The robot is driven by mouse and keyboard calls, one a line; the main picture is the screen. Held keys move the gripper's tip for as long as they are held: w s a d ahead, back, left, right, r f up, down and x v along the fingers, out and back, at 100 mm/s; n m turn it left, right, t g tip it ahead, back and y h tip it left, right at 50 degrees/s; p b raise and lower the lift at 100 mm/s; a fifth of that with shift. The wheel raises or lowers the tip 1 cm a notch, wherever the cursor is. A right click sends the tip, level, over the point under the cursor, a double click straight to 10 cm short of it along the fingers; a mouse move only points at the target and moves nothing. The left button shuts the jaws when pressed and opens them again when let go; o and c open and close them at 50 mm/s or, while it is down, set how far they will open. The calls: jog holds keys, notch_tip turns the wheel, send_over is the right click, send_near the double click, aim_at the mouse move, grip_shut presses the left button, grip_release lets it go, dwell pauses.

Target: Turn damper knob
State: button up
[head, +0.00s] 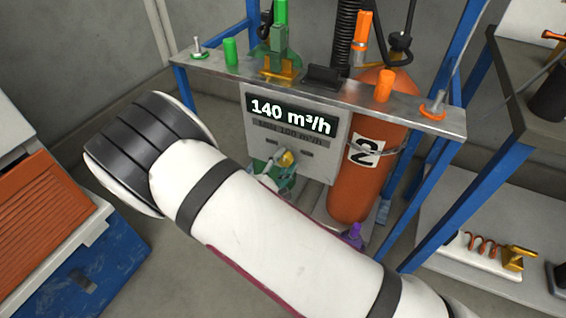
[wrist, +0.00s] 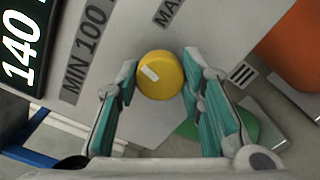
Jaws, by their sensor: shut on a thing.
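The yellow damper knob (wrist: 160,72) is round, with a short white mark on its face, and sits on a grey panel (wrist: 215,30). In the head view the knob (head: 287,158) shows only small, partly covered by my gripper (head: 277,166). In the wrist view my gripper (wrist: 159,84) has its teal-padded fingers on either side of the knob, shut on it. The panel's display (head: 291,115) reads 140 m³/h. In the wrist view the labels MIN 100 (wrist: 84,58) and part of MAX show beside the knob.
An orange cylinder marked 2 (head: 358,190) stands right of the panel. A metal shelf (head: 320,100) with green and orange fittings runs above it, on blue posts. A blue crate (head: 100,270) stands at the left. A shelf unit (head: 500,220) stands at the right.

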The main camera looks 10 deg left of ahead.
jog(key=shift+f, duration=0.1)
jog(key=o, duration=1.2)
jog(key=shift+c, duration=0.2)
jog(key=v, duration=1.2)
